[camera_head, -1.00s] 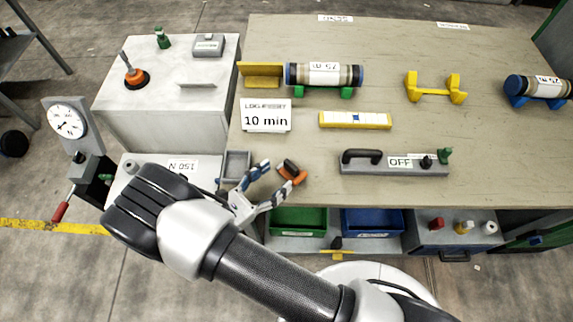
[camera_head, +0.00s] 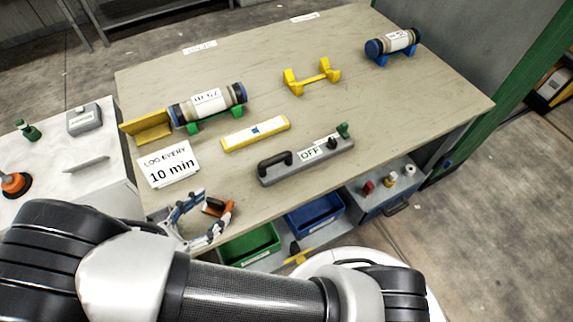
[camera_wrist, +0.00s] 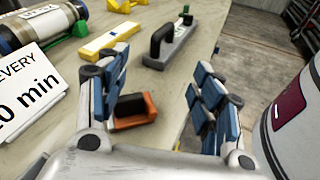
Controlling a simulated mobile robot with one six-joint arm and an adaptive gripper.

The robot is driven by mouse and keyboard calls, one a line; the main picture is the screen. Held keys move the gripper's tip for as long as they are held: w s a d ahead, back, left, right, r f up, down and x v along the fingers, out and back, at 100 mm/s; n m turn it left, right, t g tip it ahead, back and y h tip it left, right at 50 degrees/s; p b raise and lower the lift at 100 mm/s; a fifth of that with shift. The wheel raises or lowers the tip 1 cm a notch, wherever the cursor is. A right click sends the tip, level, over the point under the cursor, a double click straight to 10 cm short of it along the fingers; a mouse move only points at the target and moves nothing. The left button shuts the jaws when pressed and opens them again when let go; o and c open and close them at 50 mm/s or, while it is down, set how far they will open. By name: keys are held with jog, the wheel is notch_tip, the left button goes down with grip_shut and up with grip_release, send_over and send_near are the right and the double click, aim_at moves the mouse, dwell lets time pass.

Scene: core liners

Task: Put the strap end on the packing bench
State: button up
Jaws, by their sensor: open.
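A small orange piece with a dark top (camera_head: 227,212), which looks like the strap end, is at the near left edge of the wooden packing bench (camera_head: 300,125). It also shows in the wrist view (camera_wrist: 136,117), low on the bench surface beside my left-hand finger and partly hidden by it. My gripper (camera_head: 208,204) is open over this bench edge, its blue-padded fingers spread around or next to the piece. In the wrist view the gap between the fingers (camera_wrist: 160,75) spans the bench edge. I see no firm grip on the piece.
A "10 min" card (camera_head: 170,165), a yellow bar (camera_head: 255,134) and a grey sealer marked OFF (camera_head: 306,160) lie near. Core liners (camera_head: 208,104) (camera_head: 393,42) rest on cradles behind. Green (camera_head: 248,245) and blue (camera_head: 315,215) bins sit below the edge.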

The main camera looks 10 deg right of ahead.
jog(key=d+r+m+g+y, duration=0.4)
jog(key=d+r+m+g, duration=0.65)
jog(key=d, duration=0.45)
jog(key=s+d+r+m+t+y, duration=0.6)
jog(key=s+d+r+m+y, duration=0.2)
jog(key=r+m, duration=0.3)
jog(key=shift+s+d+m, duration=0.25)
jog(key=shift+d+m, duration=0.45)
jog(key=shift+m, duration=0.45)
jog(key=shift+c, duration=0.2)
